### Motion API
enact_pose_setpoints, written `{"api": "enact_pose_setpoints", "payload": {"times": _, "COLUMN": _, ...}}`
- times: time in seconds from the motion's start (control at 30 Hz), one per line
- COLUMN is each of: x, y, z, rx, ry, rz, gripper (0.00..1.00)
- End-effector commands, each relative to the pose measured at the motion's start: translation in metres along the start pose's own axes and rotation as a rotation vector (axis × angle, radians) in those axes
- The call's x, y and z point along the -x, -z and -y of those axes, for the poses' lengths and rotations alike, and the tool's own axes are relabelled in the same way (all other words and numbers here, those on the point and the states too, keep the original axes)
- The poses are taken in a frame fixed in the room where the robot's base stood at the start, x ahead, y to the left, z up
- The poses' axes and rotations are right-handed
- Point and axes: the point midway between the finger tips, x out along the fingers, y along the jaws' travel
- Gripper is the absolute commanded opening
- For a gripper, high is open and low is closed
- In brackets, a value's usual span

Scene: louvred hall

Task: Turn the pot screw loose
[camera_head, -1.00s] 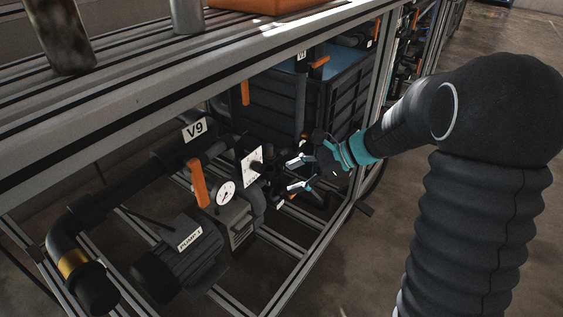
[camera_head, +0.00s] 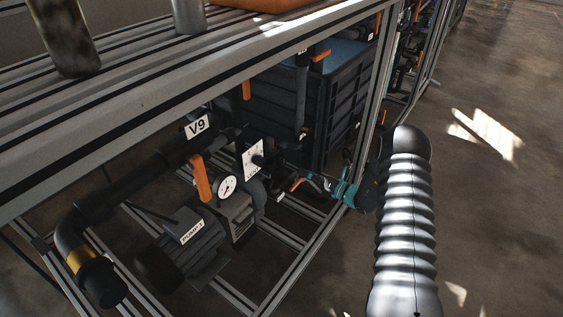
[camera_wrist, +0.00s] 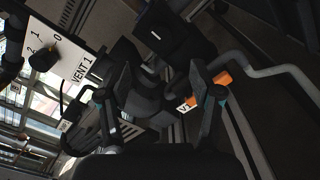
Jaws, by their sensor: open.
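A black round part with a short white mark (camera_wrist: 155,35) lies ahead of my gripper in the wrist view; it may be the pot screw, but I cannot tell for certain. My gripper (camera_wrist: 162,75) is open, its two dark fingers spread below and to either side of that part, with no clear grip on it. In the head view my gripper (camera_head: 302,183) reaches in low at the open side of the frame, right of the white dial plate (camera_head: 253,158). The pot screw cannot be made out there.
The VENT 1 plate (camera_wrist: 71,61) with its black knob is left of the fingers. An orange handle (camera_wrist: 222,77) and the V1 label (camera_wrist: 186,105) are close to the right finger. Pump 1 (camera_head: 186,247), a gauge (camera_head: 228,186) and a frame post (camera_head: 374,90) surround the reach.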

Motion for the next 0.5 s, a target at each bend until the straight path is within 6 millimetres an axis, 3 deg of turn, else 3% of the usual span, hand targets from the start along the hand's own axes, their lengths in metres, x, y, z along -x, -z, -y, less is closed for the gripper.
{"api": "enact_pose_setpoints", "payload": {"times": 0.17, "x": -0.01, "y": 0.001, "z": 0.001, "rx": -0.005, "ry": -0.001, "rz": 0.003, "gripper": 0.65}}
{"api": "enact_pose_setpoints", "payload": {"times": 0.5, "x": -0.049, "y": 0.002, "z": 0.001, "rx": -0.004, "ry": -0.001, "rz": 0.001, "gripper": 0.65}}
